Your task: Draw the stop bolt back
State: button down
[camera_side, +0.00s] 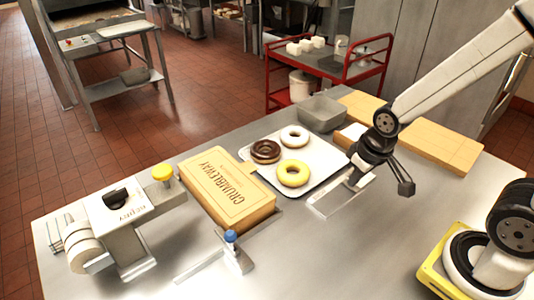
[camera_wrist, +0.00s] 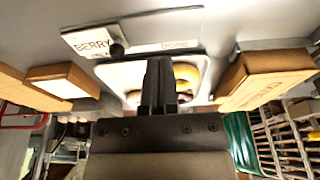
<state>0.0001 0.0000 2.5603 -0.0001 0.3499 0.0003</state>
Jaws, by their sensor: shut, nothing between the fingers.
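My gripper (camera_side: 353,181) is shut and empty, low over a pale plate (camera_side: 328,202) at the tray's near right edge. In the wrist view its dark fingers (camera_wrist: 158,82) are together. That view shows a pale plate (camera_wrist: 190,36) marked BERRY, with a dark knob (camera_wrist: 117,48), apart from the fingers. In the side view a small bracket with a blue knob (camera_side: 231,237) stands on a flat strip at the table's front. The glaze machine (camera_side: 115,225) at left has a black knob and a yellow knob (camera_side: 162,172). I cannot tell which part is the stop bolt.
A white tray (camera_side: 325,158) holds three doughnuts. A Crumbleway box (camera_side: 228,190) lies left of it, a grey bin (camera_side: 322,112) behind, and tan boxes (camera_side: 440,145) at the back right.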

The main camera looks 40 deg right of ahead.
dwell(0.3)
jog(key=c, duration=0.7)
grip_release()
jog(key=shift+w+a, duration=0.1)
jog(key=o, duration=0.3)
jog(key=shift+w+a+r, duration=0.1)
jog(key=shift+w+a, duration=0.05)
jog(key=shift+o, duration=0.2)
notch_tip(320, 180, up, 4)
jog(key=m+g, duration=0.3)
jog(key=m, duration=0.6)
send_over(230, 233)
jog(key=shift+r, duration=0.2)
jog(key=shift+f, duration=3.9)
